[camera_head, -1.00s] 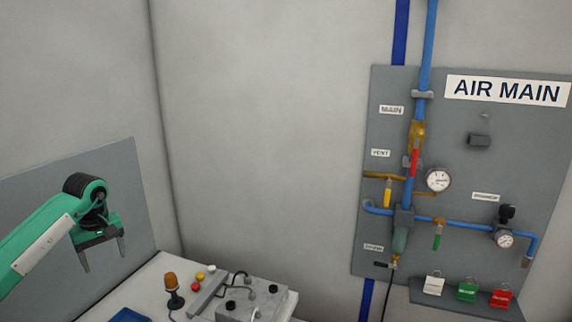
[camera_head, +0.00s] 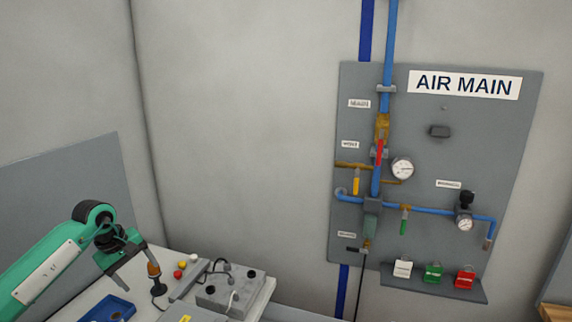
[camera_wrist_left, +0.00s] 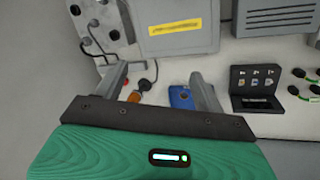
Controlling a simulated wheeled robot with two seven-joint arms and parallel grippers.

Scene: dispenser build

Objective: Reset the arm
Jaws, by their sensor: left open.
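My left arm comes in from the left in the head view, green with a dark wrist. My left gripper (camera_head: 136,278) is open and empty above the white bench (camera_head: 258,304). In the head view its fingers point down, close to the line of sight to an amber beacon (camera_head: 153,269) and a blue tray (camera_head: 112,309). In the left wrist view the gripper (camera_wrist_left: 163,88) has its two grey fingers wide apart, with the amber beacon (camera_wrist_left: 133,95) and blue tray (camera_wrist_left: 181,97) beyond them. My right gripper is not in view.
A grey box with black knobs (camera_head: 232,293) and red and yellow buttons (camera_head: 179,269) sit on the bench. The AIR MAIN panel (camera_head: 425,200) is on the wall, with blue pipes, gauges and a shelf of tags (camera_head: 433,272). A wooden edge (camera_head: 556,312) shows at lower right.

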